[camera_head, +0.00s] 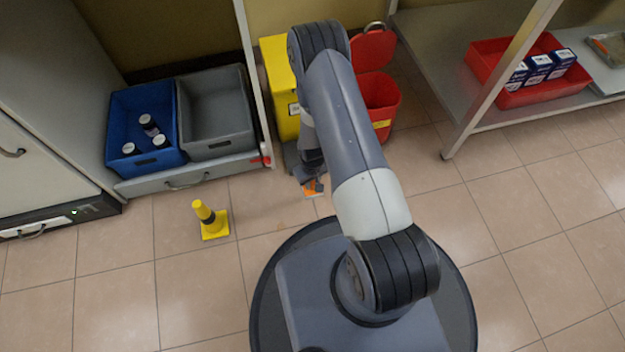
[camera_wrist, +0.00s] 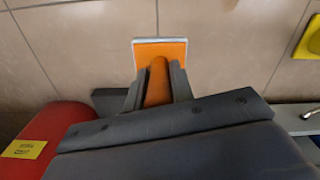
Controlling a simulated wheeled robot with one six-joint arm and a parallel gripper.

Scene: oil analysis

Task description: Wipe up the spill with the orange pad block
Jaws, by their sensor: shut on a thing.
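My gripper (camera_wrist: 158,80) is shut on the orange handle of the orange pad block (camera_wrist: 161,50). The block has a flat orange plate with a pale edge, held over or on the tiled floor; I cannot tell whether it touches. In the head view my gripper (camera_head: 311,178) is low beside my base, and a small part of the orange pad block (camera_head: 315,188) shows beneath it. My arm covers part of this area. I cannot make out the spill clearly in either view.
A yellow cone (camera_head: 209,220) stands on the floor to the left. A red bin (camera_head: 379,101) and a yellow container (camera_head: 279,87) are behind my arm. Blue (camera_head: 117,103) and grey (camera_head: 215,113) crates sit at the left. The floor at right is clear.

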